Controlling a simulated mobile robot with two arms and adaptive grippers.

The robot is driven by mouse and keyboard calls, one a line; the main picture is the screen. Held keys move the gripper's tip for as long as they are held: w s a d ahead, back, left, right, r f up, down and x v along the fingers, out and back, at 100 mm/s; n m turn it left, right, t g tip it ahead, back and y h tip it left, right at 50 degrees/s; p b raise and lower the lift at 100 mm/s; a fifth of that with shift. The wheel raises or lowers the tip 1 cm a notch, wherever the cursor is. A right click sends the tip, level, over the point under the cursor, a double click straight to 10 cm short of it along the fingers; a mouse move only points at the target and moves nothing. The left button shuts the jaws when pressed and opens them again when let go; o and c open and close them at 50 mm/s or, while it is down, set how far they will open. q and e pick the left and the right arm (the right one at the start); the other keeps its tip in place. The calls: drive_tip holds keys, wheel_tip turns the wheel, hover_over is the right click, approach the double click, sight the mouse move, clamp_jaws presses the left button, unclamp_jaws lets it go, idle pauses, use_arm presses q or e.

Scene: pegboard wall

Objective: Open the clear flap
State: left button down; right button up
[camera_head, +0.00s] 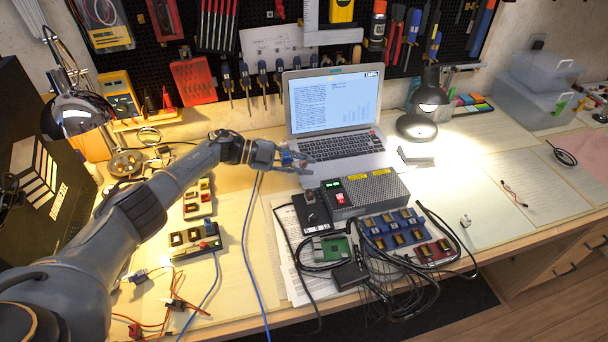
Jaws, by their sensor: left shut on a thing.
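My left gripper (293,161) reaches in from the left and is in front of the laptop, above and behind the grey power box. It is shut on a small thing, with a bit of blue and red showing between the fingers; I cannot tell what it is. The grey power box (372,188) has green lit displays and a red switch. I cannot make out the clear flap for certain at this size. My right gripper is not in view.
An open laptop (334,104) stands behind the power box. Black cables, a green circuit board (332,248) and blue modules (393,228) crowd the front. Blue wires (251,235) run below my left arm. A lit desk lamp (417,127) stands at the right; papers cover the table beyond.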

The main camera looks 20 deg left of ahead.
use_arm(q)
drive_tip(key=shift+w+a+f+n+b, duration=0.1)
drive_tip(key=shift+f+n+b, duration=0.15)
drive_tip(key=shift+n+b, duration=0.4)
drive_tip(key=shift+h, duration=0.3)
drive_tip(key=c, duration=1.3)
unclamp_jaws()
drive_tip(key=shift+o, duration=0.2)
drive_tip(key=shift+a, duration=0.15)
drive_tip(key=v, duration=1.2)
drive_tip(key=shift+w+r, duration=0.1)
drive_tip(key=shift+r, duration=0.05)
